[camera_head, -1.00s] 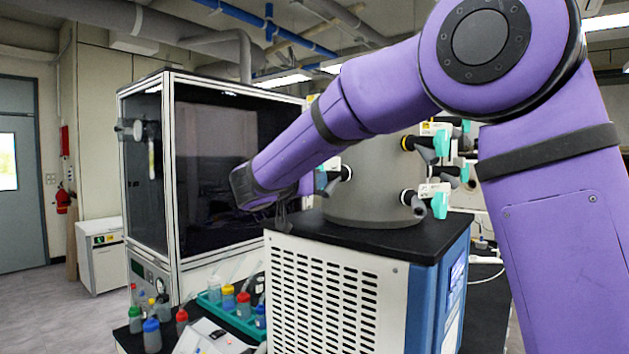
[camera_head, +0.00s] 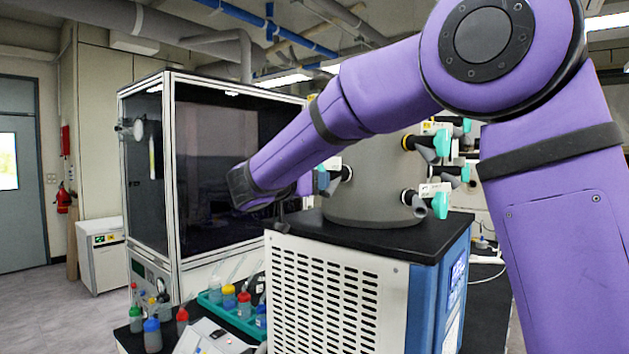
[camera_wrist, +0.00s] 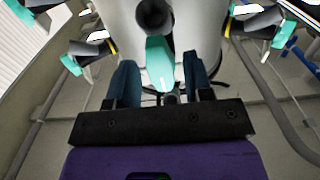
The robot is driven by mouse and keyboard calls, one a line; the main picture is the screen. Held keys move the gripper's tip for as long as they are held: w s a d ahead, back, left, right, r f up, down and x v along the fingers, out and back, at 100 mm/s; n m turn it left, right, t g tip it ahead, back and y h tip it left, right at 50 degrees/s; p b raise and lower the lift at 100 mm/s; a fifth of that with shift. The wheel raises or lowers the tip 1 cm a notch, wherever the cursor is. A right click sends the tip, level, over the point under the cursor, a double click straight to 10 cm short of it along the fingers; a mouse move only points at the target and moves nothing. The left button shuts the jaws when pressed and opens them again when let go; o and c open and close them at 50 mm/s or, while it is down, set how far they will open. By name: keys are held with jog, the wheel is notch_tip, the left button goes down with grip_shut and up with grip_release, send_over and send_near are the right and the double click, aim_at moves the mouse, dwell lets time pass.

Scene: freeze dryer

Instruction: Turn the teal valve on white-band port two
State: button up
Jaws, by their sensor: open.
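In the wrist view, a teal valve handle (camera_wrist: 160,66) points toward my gripper from a dark port (camera_wrist: 153,14) on the pale drum. My gripper (camera_wrist: 159,62) is open, with one dark blue finger on each side of this handle. I see a small gap at the sides; contact cannot be told. No band colour is visible on this port. In the head view, the grey drum (camera_head: 370,185) carries several teal valves, including a lower right one (camera_head: 440,205). My gripper is largely hidden there by the purple wrist.
Neighbouring teal valves with yellow-banded ports stand left (camera_wrist: 72,63) and right (camera_wrist: 278,37) of my gripper. The drum stands on a black-topped machine (camera_head: 335,290). A glass-fronted cabinet (camera_head: 215,170) is beside it, with bottles in a teal rack (camera_head: 212,298) below.

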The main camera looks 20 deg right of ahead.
jog(key=v, duration=1)
jog(key=shift+s, duration=0.1)
jog(key=s+d+f+n+g+y, duration=0.3)
jog(key=s+d, duration=0.4)
jog(key=d, duration=0.1)
jog(key=s+d+f+n+g+y, duration=0.2)
jog(key=s+d+f+g+y, duration=0.1)
jog(key=s+d, duration=0.5)
jog(key=s+f+n+y, duration=0.3)
jog(key=s+f+y, duration=0.1)
jog(key=s, duration=0.4)
jog(key=s+f+n+t+y, duration=0.1)
jog(key=s+f+n+y, duration=0.2)
jog(key=s, duration=0.6)
jog(key=shift+f+y, duration=0.65)
jog(key=shift+y, duration=0.35)
jog(key=shift+s, duration=0.1)
